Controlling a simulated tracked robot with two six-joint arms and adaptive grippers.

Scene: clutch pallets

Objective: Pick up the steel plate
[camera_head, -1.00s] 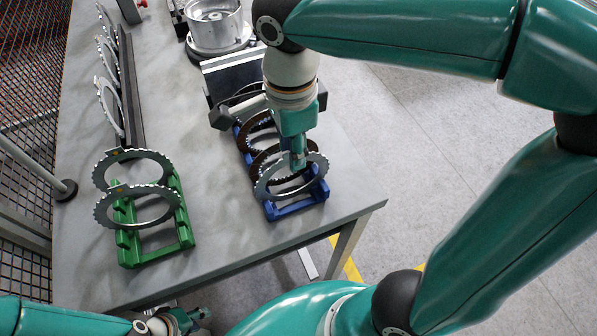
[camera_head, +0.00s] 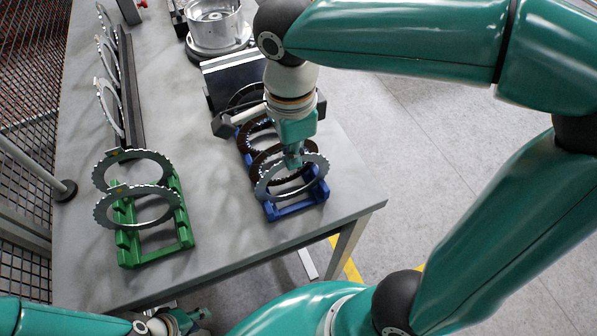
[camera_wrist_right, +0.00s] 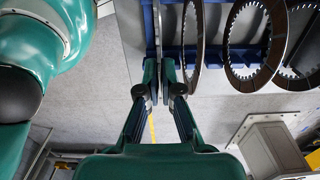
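The steel plate (camera_head: 318,181) is a toothed silver ring upright in the front of the blue rack (camera_head: 298,207). In the right wrist view a thin steel edge (camera_wrist_right: 157,28) shows edge-on between my fingertips. My right gripper (camera_head: 293,162) points down at the plate's upper rim; its fingertips (camera_wrist_right: 160,80) are close together on that edge, so it looks shut on the plate. The plate still sits in the rack. My left gripper (camera_head: 187,320) is low at the bottom edge, partly cut off; its opening is unclear.
Dark friction discs (camera_head: 252,143) stand close behind the plate in the blue rack. A green rack (camera_head: 183,215) holds two steel rings to the left. A metal housing (camera_head: 217,25) stands at the back. Bare table lies between the racks; its right edge is near.

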